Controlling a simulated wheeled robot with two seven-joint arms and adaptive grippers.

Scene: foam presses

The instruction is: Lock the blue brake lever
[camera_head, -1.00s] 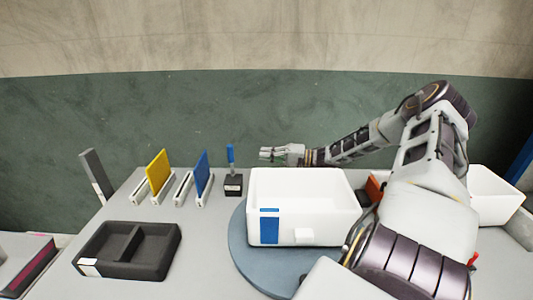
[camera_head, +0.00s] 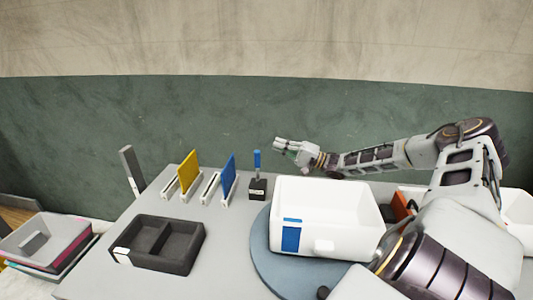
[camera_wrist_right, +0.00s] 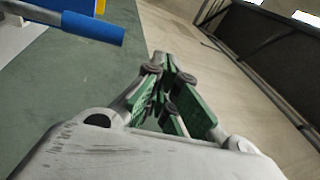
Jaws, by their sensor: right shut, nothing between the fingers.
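The blue brake lever (camera_head: 257,160) stands about upright on a small black base (camera_head: 257,189) at the back of the grey table. Its blue handle (camera_wrist_right: 93,28) also shows at the upper left of the right wrist view. My right gripper (camera_head: 277,143) is just right of the lever's top and a little higher in the head view. Its green-padded fingers (camera_wrist_right: 162,62) are shut with nothing between them, and a gap shows between them and the handle in the wrist view. My left gripper is not in view.
A white bin (camera_head: 340,240) with a blue label sits on a round blue-grey turntable (camera_head: 264,262) in front of the lever. Yellow (camera_head: 188,171) and blue (camera_head: 228,176) panels stand in slots to its left. A black two-part tray (camera_head: 190,262) lies at front left.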

